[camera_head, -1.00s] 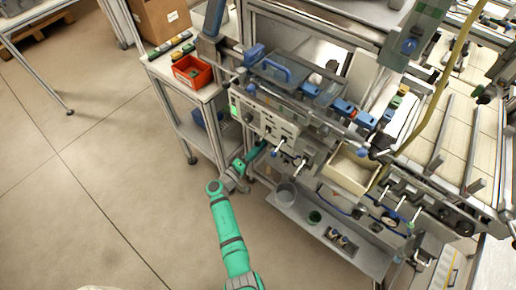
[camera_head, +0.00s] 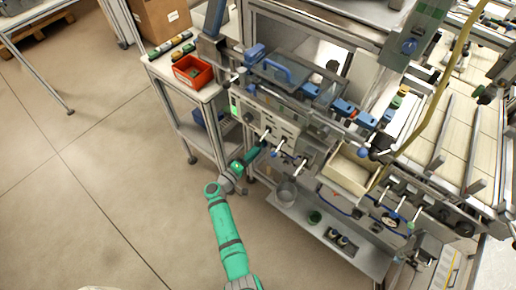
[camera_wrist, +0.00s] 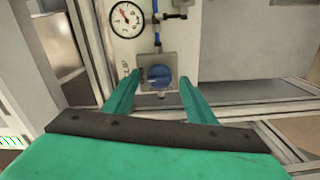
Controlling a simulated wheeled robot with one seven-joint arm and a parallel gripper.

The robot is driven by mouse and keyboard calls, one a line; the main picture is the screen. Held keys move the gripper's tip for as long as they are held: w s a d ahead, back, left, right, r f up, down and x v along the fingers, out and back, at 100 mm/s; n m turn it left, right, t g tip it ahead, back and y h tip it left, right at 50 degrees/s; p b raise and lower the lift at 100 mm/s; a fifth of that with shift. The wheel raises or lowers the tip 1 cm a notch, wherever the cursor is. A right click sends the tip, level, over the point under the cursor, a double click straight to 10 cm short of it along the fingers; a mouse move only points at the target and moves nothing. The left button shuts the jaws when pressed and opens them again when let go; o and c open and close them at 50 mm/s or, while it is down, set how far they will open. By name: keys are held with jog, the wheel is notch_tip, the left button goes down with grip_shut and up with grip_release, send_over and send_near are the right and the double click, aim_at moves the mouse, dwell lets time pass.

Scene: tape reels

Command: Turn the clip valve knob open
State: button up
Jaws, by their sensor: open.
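The clip valve knob (camera_wrist: 159,77) is a round blue knob on a small grey valve block (camera_wrist: 141,64) in the wrist view, just above the picture's middle. My gripper (camera_wrist: 156,85) is open, its two green fingers reaching up on either side of the knob in the picture. The fingers look apart from the knob; the exact depth cannot be told. In the head view my green gripper (camera_head: 256,152) is at the left end of the machine's front, below the panel. The knob cannot be made out there.
A pressure gauge (camera_wrist: 126,19) sits above left of the knob, with blue fittings and a thin pipe beside it. White-handled levers (camera_head: 281,144) stick out from the machine front right of my gripper. An orange bin (camera_head: 192,72) stands on the side table. The floor at left is clear.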

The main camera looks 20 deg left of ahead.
jog(key=v, duration=0.9)
jog(key=shift+s, duration=0.35)
jog(key=s+d+f+m+g+y, duration=0.1)
jog(key=s+d+f+g+y, duration=0.1)
jog(key=s+d+f, duration=0.35)
jog(key=s+d+f+m+g+y, duration=0.1)
jog(key=s+d+f+g+y, duration=0.15)
jog(key=s, duration=0.55)
jog(key=s+d+f+m+g+y, duration=0.1)
jog(key=s+d+f+g, duration=0.1)
jog(key=s+d+f, duration=0.35)
jog(key=s+d+r+m+t, duration=0.1)
jog(key=s+d+r+m, duration=0.2)
jog(key=r, duration=0.7)
jog(key=s+d+r+m+t, duration=0.2)
jog(key=s+d+r, duration=0.1)
jog(key=s+r, duration=0.4)
jog(key=s+d+r+m+t, duration=0.2)
jog(key=s+r, duration=0.3)
jog(key=r, duration=0.9)
jog(key=shift+s+d+m+y, duration=0.25)
jog(key=shift+d+m+y, duration=0.1)
jog(key=shift+d+m, duration=0.45)
